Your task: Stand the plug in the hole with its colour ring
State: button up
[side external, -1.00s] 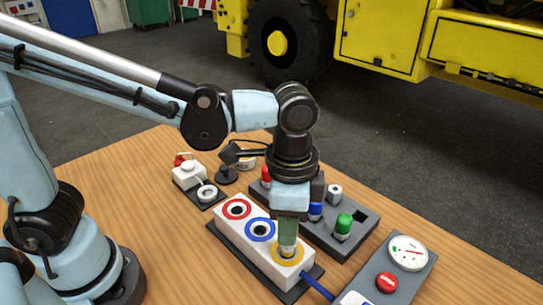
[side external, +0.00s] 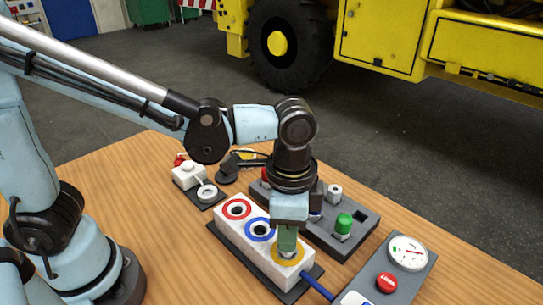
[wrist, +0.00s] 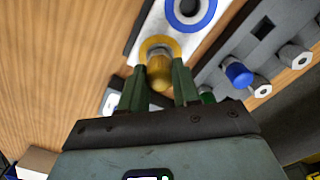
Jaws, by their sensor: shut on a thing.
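The white block (side external: 258,250) carries three ringed holes: red (side external: 237,209), blue (side external: 261,230) and yellow (side external: 277,261). The red and blue holes are empty. My gripper (side external: 287,252) points down at the yellow-ringed hole, with its green fingertips close above the block. In the wrist view the fingers are shut on a yellow plug (wrist: 159,76), whose far end meets the yellow ring (wrist: 150,45). The plug looks about upright over that hole. The fingers hide its lower part, so I cannot tell how deep it sits.
Behind the block, a grey rack (side external: 362,220) holds a green-capped plug (side external: 343,224) and others, partly behind my wrist. A panel with a gauge (side external: 408,251) and red button (side external: 387,282) lies at right. A small switch box (side external: 188,177) stands at left.

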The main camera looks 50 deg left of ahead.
jog(key=o, duration=1.1)
jog(key=shift+r, duration=3.45)
jog(key=w+a+f+n+t, duration=0.1)
jog(key=a+n+t, duration=0.6)
jog(key=a, duration=1.2)
jog(key=f+n, duration=0.1)
jog(key=n, duration=0.2)
jog(key=shift+f, duration=0.25)
